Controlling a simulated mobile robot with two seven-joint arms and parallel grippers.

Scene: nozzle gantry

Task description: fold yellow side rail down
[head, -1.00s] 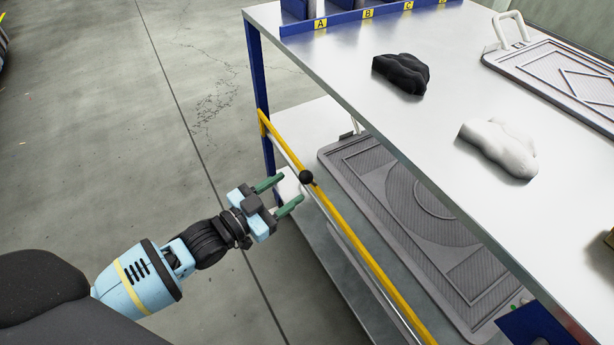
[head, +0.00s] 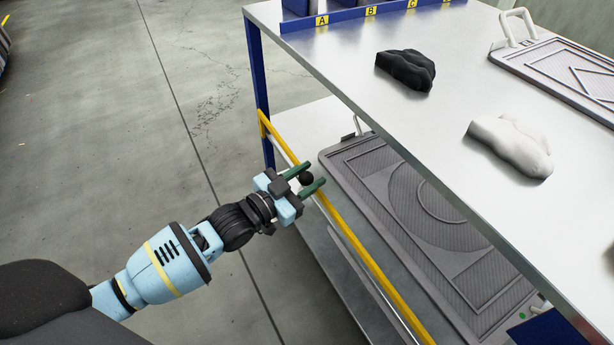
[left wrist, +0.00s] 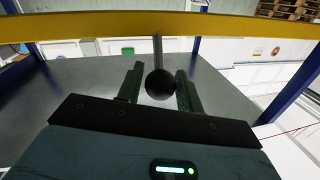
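The yellow side rail (head: 352,236) runs along the open side of the workbench, above the lower shelf, and is raised. A round black knob (head: 306,178) sits on it. My left gripper (head: 308,174) is open, with its green fingers on either side of the knob. In the left wrist view the knob (left wrist: 159,84) hangs on a short stem between the two fingers (left wrist: 160,88), and the rail (left wrist: 120,26) crosses the top. A gap shows on both sides of the knob. My right gripper is not in view.
A grey ribbed tray (head: 385,190) lies on the lower shelf behind the rail. The metal bench top (head: 420,125) holds a black cloth-like lump (head: 405,70), a white one (head: 510,145) and another tray (head: 560,75). A blue post (head: 257,75) stands beyond my gripper.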

